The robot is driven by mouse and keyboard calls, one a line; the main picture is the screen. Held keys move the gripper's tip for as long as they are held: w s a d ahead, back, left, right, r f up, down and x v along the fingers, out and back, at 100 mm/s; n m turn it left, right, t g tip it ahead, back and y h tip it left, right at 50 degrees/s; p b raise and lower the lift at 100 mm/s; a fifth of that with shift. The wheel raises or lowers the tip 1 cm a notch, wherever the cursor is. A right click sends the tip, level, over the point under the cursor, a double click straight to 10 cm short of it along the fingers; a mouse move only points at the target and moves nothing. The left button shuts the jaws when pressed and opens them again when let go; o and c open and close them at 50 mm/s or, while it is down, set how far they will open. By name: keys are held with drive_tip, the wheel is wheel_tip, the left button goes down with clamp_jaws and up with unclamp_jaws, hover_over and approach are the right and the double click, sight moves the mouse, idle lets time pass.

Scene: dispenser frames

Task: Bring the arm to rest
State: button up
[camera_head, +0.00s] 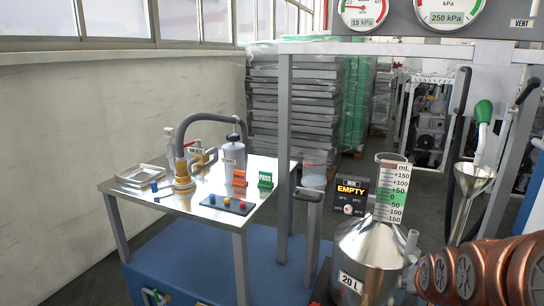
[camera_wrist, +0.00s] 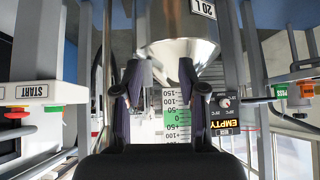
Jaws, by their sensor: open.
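My gripper (camera_wrist: 160,68) shows in the wrist view with its two dark fingers spread apart. I see nothing held between them. Behind the gap, the steel 20 L vessel (camera_wrist: 175,25) and its graduated neck scale (camera_wrist: 176,115) show upside down. How far the fingers are from the vessel is hard to tell. The gripper does not show in the head view. There, the steel vessel (camera_head: 372,250) stands at the lower right with its scale (camera_head: 391,193) above it.
A steel table (camera_head: 205,220) at left bears a brass valve fitting (camera_head: 183,178), a grey canister (camera_head: 233,155) and a button strip (camera_head: 228,204). A frame post (camera_head: 285,130) stands beside it. An EMPTY display (camera_head: 351,190) and a funnel (camera_head: 474,180) flank the vessel. Gauges (camera_head: 362,12) hang above.

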drive_tip(key=s+a+f+n+g+y, duration=0.15)
drive_tip(key=s+a+g, duration=0.3)
drive_tip(key=s, duration=0.45)
drive_tip(key=s+a+f+n+g, duration=0.1)
drive_tip(key=s+a+f+g, duration=0.3)
drive_tip(key=s, duration=0.6)
drive_tip(key=s+a+r+n+g+y, duration=0.1)
drive_tip(key=s+a+n+g, duration=0.15)
drive_tip(key=s+a, duration=0.5)
wheel_tip(320, 180, up, 15)
drive_tip(key=d+m+t+p, duration=0.1)
drive_tip(key=d+p, duration=0.1)
drive_tip(key=p, duration=1.2)
drive_tip(key=shift+d, duration=0.1)
